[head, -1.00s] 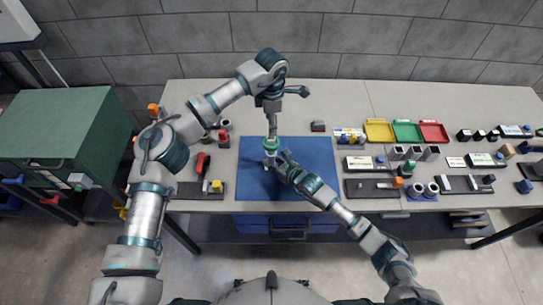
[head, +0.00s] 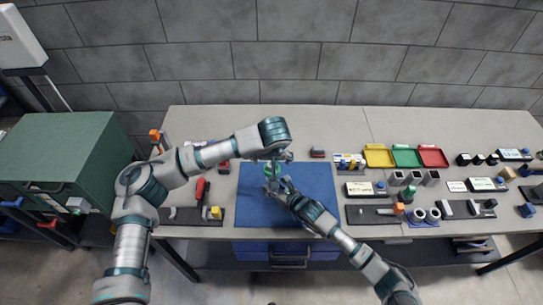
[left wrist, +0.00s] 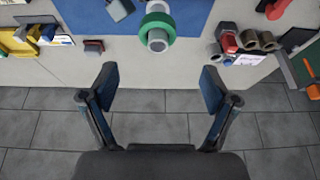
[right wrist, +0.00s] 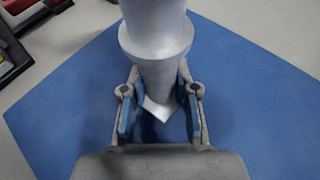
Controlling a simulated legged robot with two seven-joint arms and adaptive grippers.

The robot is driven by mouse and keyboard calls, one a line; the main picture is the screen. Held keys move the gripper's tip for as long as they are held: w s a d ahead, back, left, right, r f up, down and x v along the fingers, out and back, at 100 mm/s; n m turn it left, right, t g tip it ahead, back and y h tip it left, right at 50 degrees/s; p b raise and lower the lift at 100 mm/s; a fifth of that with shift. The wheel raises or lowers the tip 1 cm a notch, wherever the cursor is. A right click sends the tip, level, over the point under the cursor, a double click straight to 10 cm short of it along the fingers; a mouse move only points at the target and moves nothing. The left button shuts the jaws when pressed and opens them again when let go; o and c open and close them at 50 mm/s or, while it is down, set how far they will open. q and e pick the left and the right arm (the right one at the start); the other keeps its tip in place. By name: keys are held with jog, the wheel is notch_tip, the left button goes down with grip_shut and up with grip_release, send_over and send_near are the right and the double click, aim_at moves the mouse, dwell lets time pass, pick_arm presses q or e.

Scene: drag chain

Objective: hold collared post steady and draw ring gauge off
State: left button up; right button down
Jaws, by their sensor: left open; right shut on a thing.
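The collared post (right wrist: 157,40) is a pale grey metal piece with a wider collar, standing over the blue mat. My right gripper (right wrist: 160,115) is shut on the post below the collar. The ring gauge (left wrist: 170,22) is a green ring around the post near its end, which shows through the ring in the left wrist view. The ring also shows in the head view (head: 273,172), partly hidden by my arms. My left gripper (left wrist: 158,78) is open and empty, its fingertips apart from the ring. In the head view it is just above the ring.
The blue mat (head: 315,205) lies on the grey workbench (head: 220,120). Yellow, green and red trays (head: 405,157) and several small parts stand to the right. A dark holder with a red-handled tool (head: 200,190) is on the left. A green cabinet (head: 70,150) stands left of the bench.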

pick_arm(q)
jog(key=x, duration=1)
jog(key=shift+d, duration=0.15)
pick_arm(e)
jog(key=shift+d+f, duration=0.1)
jog(key=shift+d, duration=0.05)
pick_arm(q)
jog(key=c, duration=1.4)
jog(key=shift+r, duration=2.1)
jog(key=shift+c, duration=0.2)
notch_tip(320, 180, up, 8)
pick_arm(e)
jog(key=c, duration=0.8)
grip_release()
